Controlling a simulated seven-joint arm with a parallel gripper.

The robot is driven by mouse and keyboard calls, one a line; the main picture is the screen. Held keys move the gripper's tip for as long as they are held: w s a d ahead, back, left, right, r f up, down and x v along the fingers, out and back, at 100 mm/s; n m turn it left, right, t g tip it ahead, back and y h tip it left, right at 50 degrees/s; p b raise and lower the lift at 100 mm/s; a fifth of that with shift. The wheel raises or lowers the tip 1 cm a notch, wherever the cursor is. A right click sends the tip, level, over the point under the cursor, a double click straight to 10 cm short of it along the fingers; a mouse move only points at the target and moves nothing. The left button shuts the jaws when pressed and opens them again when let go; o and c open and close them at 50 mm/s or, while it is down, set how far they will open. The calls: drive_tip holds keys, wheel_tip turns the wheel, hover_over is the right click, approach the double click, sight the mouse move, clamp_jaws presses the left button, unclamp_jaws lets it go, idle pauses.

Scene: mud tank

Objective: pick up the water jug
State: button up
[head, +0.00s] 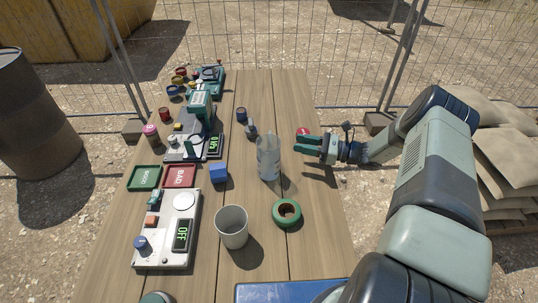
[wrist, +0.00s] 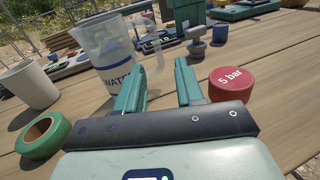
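The water jug (head: 268,157) is a clear, upright vessel in the middle of the wooden table in the head view. In the wrist view the jug (wrist: 108,50) shows blue lettering that reads "WATE", partly cut off, and a clear handle on its right side. My gripper (head: 308,144) is to the right of the jug, low over the table and apart from it. In the wrist view my gripper (wrist: 159,80) has its two green fingers spread, with nothing between them. The jug stands beyond the left finger, which overlaps its lower part.
A red "5 bar" cap (wrist: 231,84) sits close to the right finger. A green ring (head: 287,212) and a grey-white cup (head: 232,227) stand nearer the front. A blue cube (head: 219,173) is left of the jug. Devices and trays line the table's left side.

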sight(271, 138)
drive_tip(key=shift+a+f, duration=0.15)
drive_tip(key=shift+f, duration=0.15)
drive_tip(key=x, duration=0.5)
drive_tip(key=shift+w+a+r, duration=0.1)
drive_tip(key=x, duration=0.5)
drive_tip(key=shift+s+a+r, duration=0.2)
drive_tip(key=shift+s, duration=0.05)
clamp_jaws()
